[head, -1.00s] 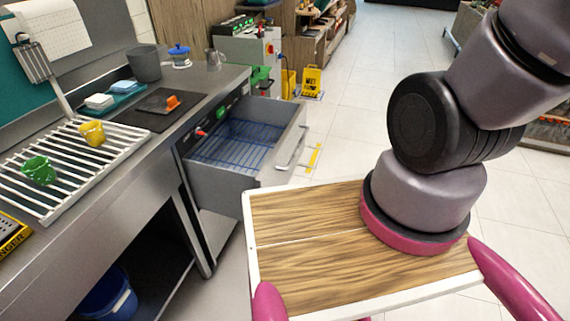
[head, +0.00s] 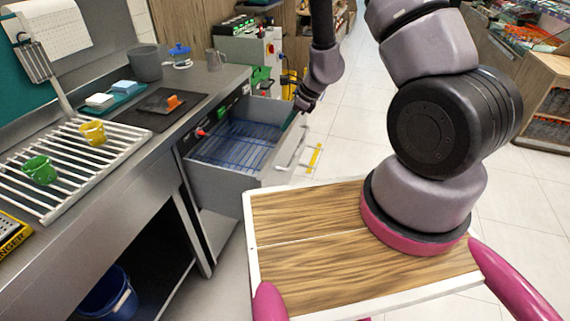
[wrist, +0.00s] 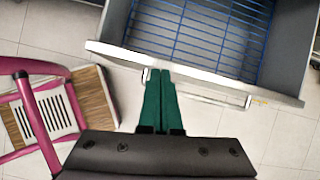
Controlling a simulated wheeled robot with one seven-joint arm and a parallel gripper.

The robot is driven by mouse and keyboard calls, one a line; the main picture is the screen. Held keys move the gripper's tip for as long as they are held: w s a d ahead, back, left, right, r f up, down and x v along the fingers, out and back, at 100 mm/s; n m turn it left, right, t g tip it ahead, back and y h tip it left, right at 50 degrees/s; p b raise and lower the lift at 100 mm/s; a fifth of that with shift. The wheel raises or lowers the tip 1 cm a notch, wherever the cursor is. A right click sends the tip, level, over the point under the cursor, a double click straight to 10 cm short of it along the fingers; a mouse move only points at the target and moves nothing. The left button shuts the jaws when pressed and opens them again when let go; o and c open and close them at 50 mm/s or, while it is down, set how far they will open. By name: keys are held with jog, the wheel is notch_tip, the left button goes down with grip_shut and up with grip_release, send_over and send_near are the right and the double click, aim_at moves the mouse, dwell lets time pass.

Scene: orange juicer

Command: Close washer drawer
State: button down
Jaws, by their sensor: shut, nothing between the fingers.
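The washer drawer (head: 222,189) stands pulled out from under the steel counter, with a blue wire rack (head: 232,146) inside. Its front panel carries a bar handle (head: 291,148). In the wrist view the drawer front's top edge (wrist: 190,72) crosses the upper part, with the handle (wrist: 205,93) below it. My gripper (head: 305,104) is in the head view at the far right corner of the drawer front. In the wrist view its green fingers (wrist: 160,78) are together and empty, reaching to the front edge near the handle's left end. I cannot tell whether they touch it.
The steel counter (head: 159,154) runs along the left with a slatted rack, a green cup (head: 39,170) and a yellow cup (head: 93,132). A blue bucket (head: 108,295) stands below. A grey cabinet (head: 240,50) stands beyond the drawer.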

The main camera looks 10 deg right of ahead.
jog(key=m+h, duration=0.1)
jog(key=m, duration=0.1)
send_near(279, 172)
jog(key=x, duration=0.4)
jog(key=shift+w+f, duration=0.1)
jog(key=shift+f, duration=0.15)
